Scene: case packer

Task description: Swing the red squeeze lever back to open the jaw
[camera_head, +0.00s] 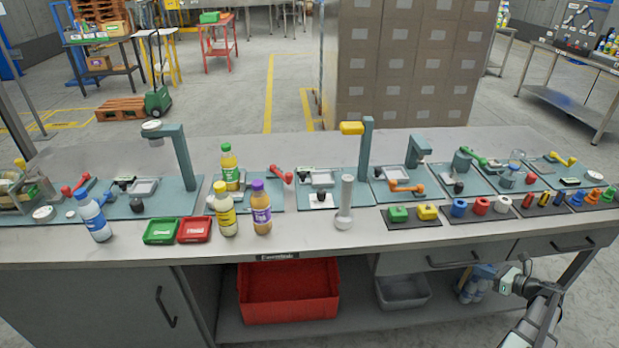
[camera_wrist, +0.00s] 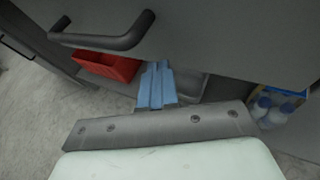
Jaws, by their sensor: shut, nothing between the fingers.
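Two red levers show in the head view, both on the bench. One red lever (camera_head: 281,174) stands at the back of a teal station plate left of the middle. Another red lever (camera_head: 75,187) is at the far left end. I cannot tell which is the squeeze lever, and no jaw is clear at this size. My gripper (camera_wrist: 157,87) is shut and empty, its blue fingers together in the wrist view. It is low at the bench's front right, below the top and far from both red levers. The wrist view shows no lever.
A dark drawer handle (camera_wrist: 105,35) is close to my fingers. A red bin (camera_head: 288,293) and a grey bin (camera_head: 403,290) stand on the lower shelf. Bottles (camera_head: 262,208), a green tray (camera_head: 161,231) and a grey upright post (camera_head: 345,203) occupy the bench front.

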